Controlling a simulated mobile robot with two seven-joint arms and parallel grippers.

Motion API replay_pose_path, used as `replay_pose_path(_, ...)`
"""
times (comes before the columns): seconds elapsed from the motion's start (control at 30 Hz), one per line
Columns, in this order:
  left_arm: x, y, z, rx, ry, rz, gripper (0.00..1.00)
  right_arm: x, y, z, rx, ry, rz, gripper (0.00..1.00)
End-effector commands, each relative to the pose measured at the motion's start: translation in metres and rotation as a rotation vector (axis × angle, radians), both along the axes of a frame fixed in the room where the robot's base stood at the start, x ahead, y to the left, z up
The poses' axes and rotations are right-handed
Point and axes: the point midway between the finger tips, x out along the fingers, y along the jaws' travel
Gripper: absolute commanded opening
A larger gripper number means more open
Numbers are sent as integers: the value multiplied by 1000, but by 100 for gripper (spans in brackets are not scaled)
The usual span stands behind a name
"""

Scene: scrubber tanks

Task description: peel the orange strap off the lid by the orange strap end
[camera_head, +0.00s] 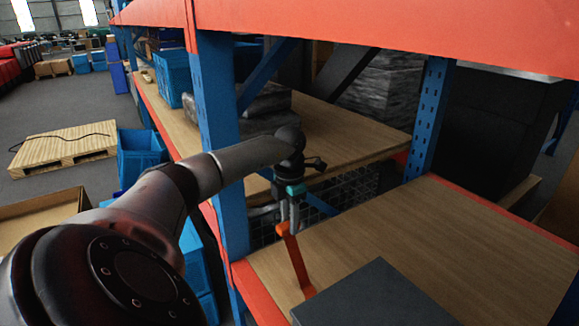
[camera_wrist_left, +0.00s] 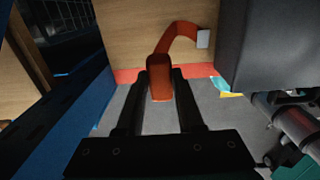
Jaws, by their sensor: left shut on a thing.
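My left gripper (camera_head: 285,222) is shut on one end of the orange strap (camera_head: 299,265), above the front edge of the wooden shelf. In the left wrist view the orange strap end (camera_wrist_left: 161,78) sits between the two dark fingers of the left gripper (camera_wrist_left: 160,88). From there the strap curves to a pale grey tab (camera_wrist_left: 203,38), which appears a little apart from the dark grey box (camera_wrist_left: 272,45). In the head view this dark box (camera_head: 375,295) stands at the bottom, beside the strap's lower end. I cannot make out a separate lid. My right gripper is not seen.
The wooden shelf (camera_head: 465,245) is bare behind and right of the box. A blue rack post (camera_head: 218,130) stands close to my left arm, and an orange beam (camera_head: 390,30) crosses above. Another shelf (camera_head: 350,140) with wrapped goods lies behind.

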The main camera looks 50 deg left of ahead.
Motion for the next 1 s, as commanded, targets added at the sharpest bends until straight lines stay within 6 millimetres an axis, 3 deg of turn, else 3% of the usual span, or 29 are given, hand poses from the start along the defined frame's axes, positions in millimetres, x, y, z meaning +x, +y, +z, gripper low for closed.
replay_pose_path(1.0, 0, 0, -64, 0, 1, 0, 0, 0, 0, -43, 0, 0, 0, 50)
